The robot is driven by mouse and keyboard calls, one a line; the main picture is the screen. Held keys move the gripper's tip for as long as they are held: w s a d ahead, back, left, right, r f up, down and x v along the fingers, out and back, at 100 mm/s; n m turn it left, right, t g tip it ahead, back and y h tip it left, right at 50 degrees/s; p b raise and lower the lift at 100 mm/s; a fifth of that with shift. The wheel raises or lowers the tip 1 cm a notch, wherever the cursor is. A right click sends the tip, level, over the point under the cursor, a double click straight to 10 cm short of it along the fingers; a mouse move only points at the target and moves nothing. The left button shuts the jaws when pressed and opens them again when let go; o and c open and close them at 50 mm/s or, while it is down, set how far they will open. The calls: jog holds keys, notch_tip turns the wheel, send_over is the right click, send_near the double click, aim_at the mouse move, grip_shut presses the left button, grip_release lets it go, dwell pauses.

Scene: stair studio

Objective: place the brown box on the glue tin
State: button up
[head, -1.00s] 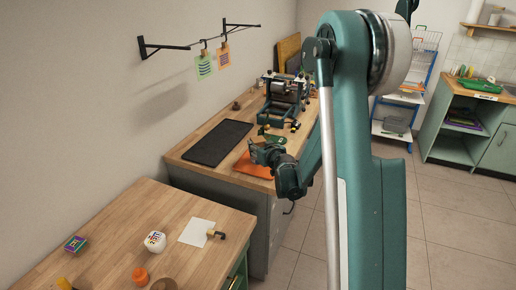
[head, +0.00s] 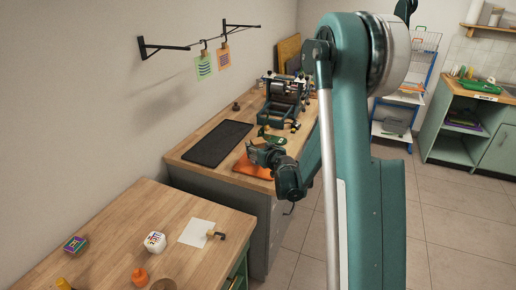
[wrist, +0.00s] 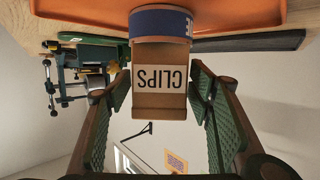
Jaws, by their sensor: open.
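The brown box (wrist: 160,100), with a white label reading CLIPS, shows in the middle of the wrist view, where the scene appears upside down. It appears to rest on the blue glue tin (wrist: 165,22), whose label shows only an end letter. The tin stands on an orange tray (wrist: 75,10). My gripper (wrist: 160,92) is open, with one green-padded finger on each side of the box and gaps visible between. In the head view my gripper (head: 258,153) is over the orange tray (head: 250,169) on the far bench; the box and tin are not clearly visible there.
A dark mat (head: 217,143) lies left of the tray. A press machine (head: 284,100) stands behind it, with small items between. The nearer table (head: 115,228) holds a white round container (head: 155,242), a paper sheet (head: 196,232) and small objects. Wall brackets (head: 165,47) carry hanging cards.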

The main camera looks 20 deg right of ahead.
jog(key=shift+r, duration=0.15)
jog(key=shift+s+r, duration=0.1)
jog(key=p+v, duration=0.2)
jog(key=v, duration=0.9)
jog(key=shift+s, duration=0.4)
jog(key=shift+a+r, duration=0.1)
jog(key=shift+r, duration=0.05)
